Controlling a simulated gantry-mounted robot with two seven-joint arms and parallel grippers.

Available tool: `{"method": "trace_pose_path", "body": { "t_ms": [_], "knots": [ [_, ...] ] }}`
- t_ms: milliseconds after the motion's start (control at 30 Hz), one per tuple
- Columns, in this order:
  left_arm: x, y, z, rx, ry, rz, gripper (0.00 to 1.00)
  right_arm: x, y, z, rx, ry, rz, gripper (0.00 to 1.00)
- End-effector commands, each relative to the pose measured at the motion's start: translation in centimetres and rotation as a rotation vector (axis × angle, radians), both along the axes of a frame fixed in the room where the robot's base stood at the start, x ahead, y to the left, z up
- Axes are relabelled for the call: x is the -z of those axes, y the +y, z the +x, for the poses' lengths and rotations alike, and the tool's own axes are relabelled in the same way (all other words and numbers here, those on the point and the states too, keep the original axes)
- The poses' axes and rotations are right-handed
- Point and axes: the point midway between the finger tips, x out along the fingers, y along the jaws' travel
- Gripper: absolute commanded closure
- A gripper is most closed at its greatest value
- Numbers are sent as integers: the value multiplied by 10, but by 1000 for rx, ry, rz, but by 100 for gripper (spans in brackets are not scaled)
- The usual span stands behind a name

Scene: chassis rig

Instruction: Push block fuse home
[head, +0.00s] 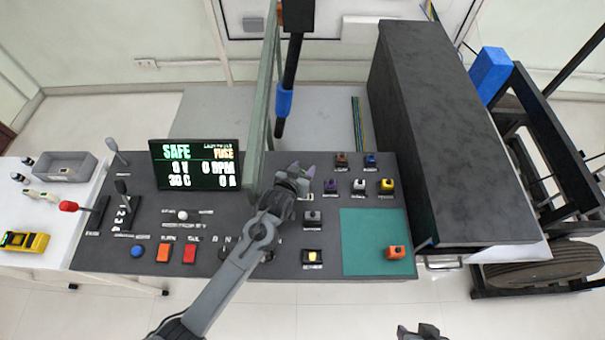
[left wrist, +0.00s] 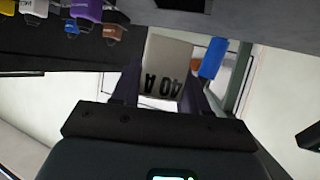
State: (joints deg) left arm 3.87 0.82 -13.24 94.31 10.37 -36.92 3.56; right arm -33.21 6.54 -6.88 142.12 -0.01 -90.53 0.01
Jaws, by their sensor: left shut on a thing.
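The block fuse (left wrist: 167,62) is a pale beige block marked "40 A", seen upside down between the fingers in the left wrist view. My left gripper (head: 300,172) is shut on it, over the control panel (head: 225,262) just right of the display. In the head view the gripper hides the block, and I cannot tell whether it touches a socket. The display (head: 195,164) reads SAFE and FUSE, with 0 V, 0 RPM and 0 A. My right gripper (head: 418,331) shows only in part at the bottom edge, away from the panel; its jaws are unclear.
Several small coloured plugs, including a purple one (head: 331,186) and a yellow one (head: 386,186), sit right of the gripper. A green frame post (head: 262,100) and a hanging blue-gripped rod (head: 284,102) stand close behind.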

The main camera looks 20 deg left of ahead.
Motion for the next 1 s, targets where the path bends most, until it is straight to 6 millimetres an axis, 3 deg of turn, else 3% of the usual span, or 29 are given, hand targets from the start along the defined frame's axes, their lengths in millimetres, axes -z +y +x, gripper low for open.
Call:
{"method": "trace_pose_path", "body": {
  "t_ms": [167, 733, 767, 900, 1000],
  "knots": [
    [21, 0, 0, 0, 2, -1, 91, 4, 0, 0, -1, 0, -1, 57],
    [30, 0, 0, 0, 1, 0, 91, 5, -2, 0, -6, 0, -11, 57],
    [29, 0, 0, 0, 1, 0, 51, 5, -2, 0, -6, 1, -10, 57],
    [29, 0, 0, 0, 1, 0, 31, 5, -2, 0, -5, 1, -8, 57],
    [29, 0, -1, 0, 1, 0, 31, 5, -1, 0, -3, 1, -6, 57]
  ]
}}
